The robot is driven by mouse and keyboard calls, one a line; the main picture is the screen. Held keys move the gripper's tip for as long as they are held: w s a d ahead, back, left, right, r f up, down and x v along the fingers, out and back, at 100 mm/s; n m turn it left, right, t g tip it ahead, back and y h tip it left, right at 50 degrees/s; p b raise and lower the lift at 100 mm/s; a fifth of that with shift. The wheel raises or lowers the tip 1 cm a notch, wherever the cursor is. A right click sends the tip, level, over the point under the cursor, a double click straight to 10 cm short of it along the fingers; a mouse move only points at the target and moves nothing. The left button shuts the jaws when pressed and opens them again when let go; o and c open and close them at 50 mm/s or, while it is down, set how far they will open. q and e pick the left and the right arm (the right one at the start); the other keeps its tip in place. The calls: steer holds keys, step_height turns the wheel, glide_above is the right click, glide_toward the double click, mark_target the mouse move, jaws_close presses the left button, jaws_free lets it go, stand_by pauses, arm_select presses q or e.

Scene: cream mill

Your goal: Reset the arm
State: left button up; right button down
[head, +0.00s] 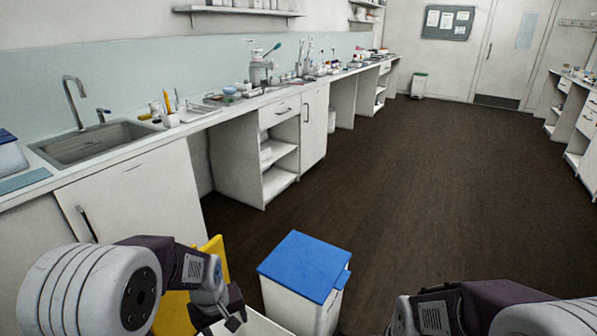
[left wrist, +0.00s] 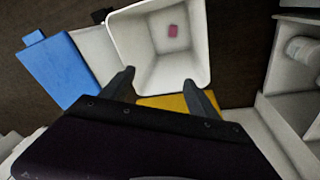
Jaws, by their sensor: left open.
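My left gripper (head: 233,322) is at the bottom of the head view, left of the blue-lidded bin. In the left wrist view my left gripper (left wrist: 160,80) has its two dark fingers spread apart, with nothing between them. It is over the near side of an open white bin (left wrist: 122,42). A small pink item (left wrist: 173,31) lies on the bin's floor. My right arm enters the head view at the lower right; its fingers are below the picture edge.
A white bin with a shut blue lid (head: 305,265) stands on the floor; the lid also shows in the left wrist view (left wrist: 62,70). A yellow lid (head: 178,312) is beside my left arm. Counters with a sink (head: 95,143) line the left wall. The brown floor ahead is clear.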

arm_select(q)
steer(key=s+m, duration=0.5)
steer(key=s, duration=0.6)
step_height(320, 180, up, 21)
steer(key=m+p, duration=0.1)
steer(key=p, duration=2)
steer(key=shift+w+d+g, duration=0.25)
steer(key=shift+w+g, duration=0.1)
steer(key=shift+g, duration=0.05)
